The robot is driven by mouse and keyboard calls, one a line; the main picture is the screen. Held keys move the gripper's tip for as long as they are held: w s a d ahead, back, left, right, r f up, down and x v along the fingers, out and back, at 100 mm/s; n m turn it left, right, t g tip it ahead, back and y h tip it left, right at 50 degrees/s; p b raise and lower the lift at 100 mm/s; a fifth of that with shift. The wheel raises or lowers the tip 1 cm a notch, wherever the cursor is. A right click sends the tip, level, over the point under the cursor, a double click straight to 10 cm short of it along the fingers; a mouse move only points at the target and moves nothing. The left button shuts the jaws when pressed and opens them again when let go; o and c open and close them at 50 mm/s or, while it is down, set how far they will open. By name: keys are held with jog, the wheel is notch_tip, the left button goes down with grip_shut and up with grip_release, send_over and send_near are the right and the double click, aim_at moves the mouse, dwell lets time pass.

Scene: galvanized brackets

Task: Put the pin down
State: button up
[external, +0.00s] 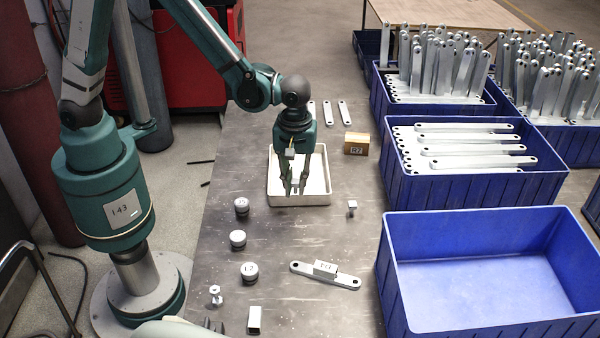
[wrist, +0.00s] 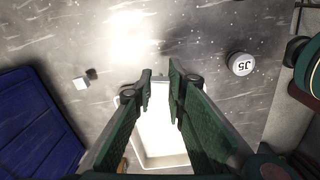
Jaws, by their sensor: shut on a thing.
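My gripper (external: 291,190) points down over the near part of a shallow white tray (external: 328,190). In the wrist view my gripper's fingertips (wrist: 161,75) are close together, with a small grey thing (wrist: 161,77) between them. It looks like the pin, but it is tiny and mostly hidden by the fingers. The white tray (wrist: 160,150) shows below and behind the fingers there. I cannot tell whether the held pin touches anything.
A flat bracket (external: 325,275) lies in front. Blue crates (external: 480,325) line the right; the nearest is empty.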

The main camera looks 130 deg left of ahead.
jog(key=n, duration=0.2)
send_over(297, 172)
jog(key=w+d, duration=0.4)
jog(key=shift+s+a+r, duration=0.25)
jog(key=shift+r, duration=0.1)
jog(key=shift+f, duration=0.1)
jog(key=shift+f+b, duration=0.9)
jog(key=shift+f, duration=2.1)
jog(key=shift+f+b, duration=0.5)
jog(key=shift+f, duration=1.4)
jog(key=shift+f, duration=0.15)
jog(key=o, duration=0.9)
